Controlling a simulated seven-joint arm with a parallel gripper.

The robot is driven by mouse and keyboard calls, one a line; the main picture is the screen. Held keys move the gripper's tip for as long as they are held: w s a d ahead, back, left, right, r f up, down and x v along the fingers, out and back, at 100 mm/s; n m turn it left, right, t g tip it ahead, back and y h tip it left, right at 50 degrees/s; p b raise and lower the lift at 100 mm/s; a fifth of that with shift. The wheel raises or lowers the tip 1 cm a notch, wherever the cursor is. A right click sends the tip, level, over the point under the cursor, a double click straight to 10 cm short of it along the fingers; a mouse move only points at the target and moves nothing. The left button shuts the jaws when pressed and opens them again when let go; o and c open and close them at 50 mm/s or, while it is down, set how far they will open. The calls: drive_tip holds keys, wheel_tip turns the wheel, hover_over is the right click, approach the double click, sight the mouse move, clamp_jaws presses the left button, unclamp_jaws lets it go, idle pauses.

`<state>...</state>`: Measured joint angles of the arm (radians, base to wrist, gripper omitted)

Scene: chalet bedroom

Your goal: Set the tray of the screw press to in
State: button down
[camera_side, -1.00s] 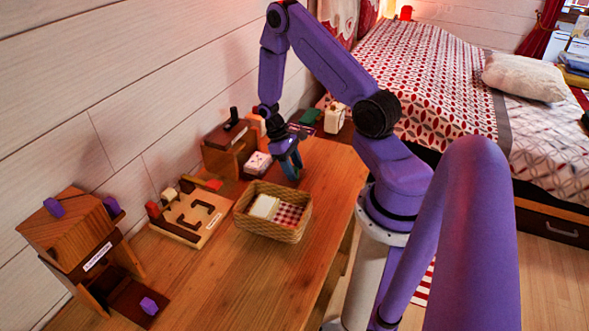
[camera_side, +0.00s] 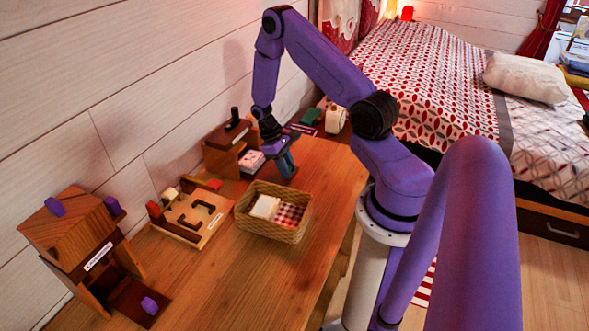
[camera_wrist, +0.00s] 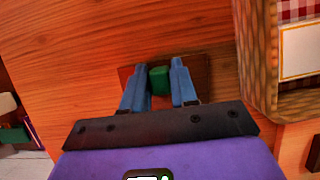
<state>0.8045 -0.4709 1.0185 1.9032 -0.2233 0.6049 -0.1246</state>
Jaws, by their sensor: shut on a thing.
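My gripper (camera_wrist: 159,85) is shut on a small green knob (camera_wrist: 159,79) in the wrist view, a blue finger on each side. The knob sits on a dark brown flat piece (camera_wrist: 200,66), which looks like a tray on the table. In the side view, my gripper (camera_side: 287,165) is low, just right of a brown wooden device (camera_side: 227,137) with a black knob on top. A pale block (camera_side: 252,160) is between them. I cannot read which device is the screw press, and the tray's link to it is hidden.
A wicker basket (camera_side: 272,232) with cloth stands close in front of my gripper. A wooden board (camera_side: 190,213) and a labelled wooden device with purple knobs (camera_side: 80,235) stand to the left. A green item (camera_side: 311,117) and a round white item (camera_side: 336,118) are behind.

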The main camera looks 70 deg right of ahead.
sight(270, 171)
drive_tip(key=w, duration=0.7)
drive_tip(key=shift+w, duration=0.45)
drive_tip(key=c, duration=1.1)
unclamp_jaws()
drive_tip(key=shift+o, duration=0.7)
drive_tip(key=v, duration=1.7)
drive_tip(key=shift+r, duration=0.3)
drive_tip(key=shift+a, duration=0.1)
